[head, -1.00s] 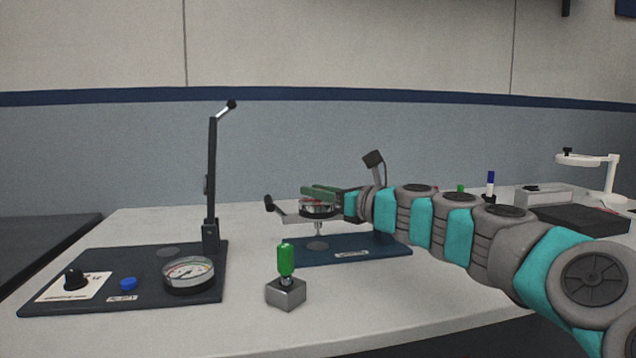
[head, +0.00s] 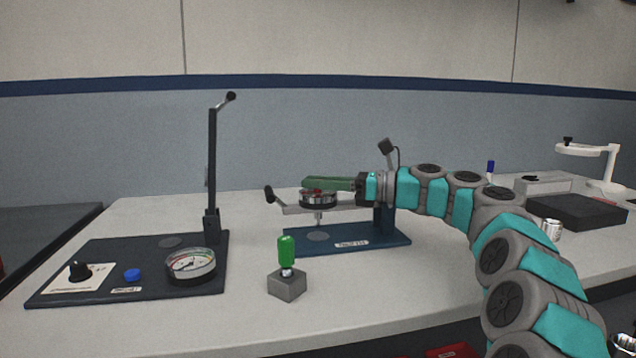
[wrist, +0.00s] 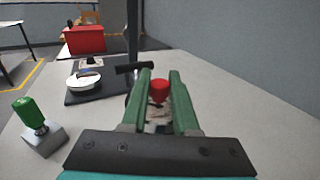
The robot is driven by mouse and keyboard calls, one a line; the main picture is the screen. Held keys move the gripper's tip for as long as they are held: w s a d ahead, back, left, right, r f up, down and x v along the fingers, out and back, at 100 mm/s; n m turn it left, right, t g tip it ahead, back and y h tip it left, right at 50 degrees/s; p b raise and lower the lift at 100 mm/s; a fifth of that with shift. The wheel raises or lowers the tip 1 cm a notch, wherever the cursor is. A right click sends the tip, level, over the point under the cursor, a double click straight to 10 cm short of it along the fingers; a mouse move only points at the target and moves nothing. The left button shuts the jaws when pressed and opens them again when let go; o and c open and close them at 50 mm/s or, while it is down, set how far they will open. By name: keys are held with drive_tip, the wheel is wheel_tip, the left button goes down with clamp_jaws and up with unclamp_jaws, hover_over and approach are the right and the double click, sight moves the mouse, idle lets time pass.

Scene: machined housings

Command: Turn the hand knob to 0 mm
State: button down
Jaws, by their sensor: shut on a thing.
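In the wrist view the red top (wrist: 159,89) shows between the two green fingers of my gripper (wrist: 161,76), which is shut on the knob. The fingers hide part of the knob, and no millimetre scale can be read.
A dark panel (head: 110,292) at left carries a dial gauge (head: 190,264), a black knob (head: 79,271), a blue button (head: 133,275) and a tall lever post (head: 212,170). A green-handled block (head: 287,284) stands in front of the fixture. Bare bench lies between them.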

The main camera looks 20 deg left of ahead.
drive_tip(key=shift+n+g, duration=0.5)
drive_tip(key=shift+g, duration=0.4)
drive_tip(key=c, duration=0.7)
unclamp_jaws()
drive_tip(key=shift+a, duration=0.1)
drive_tip(key=shift+w+d, duration=0.25)
drive_tip(key=shift+d, duration=1.05)
drive_tip(key=shift+w+d, duration=0.25)
drive_tip(key=shift+d, duration=1)
drive_tip(key=shift+w+d, duration=0.25)
drive_tip(key=shift+d, duration=1.05)
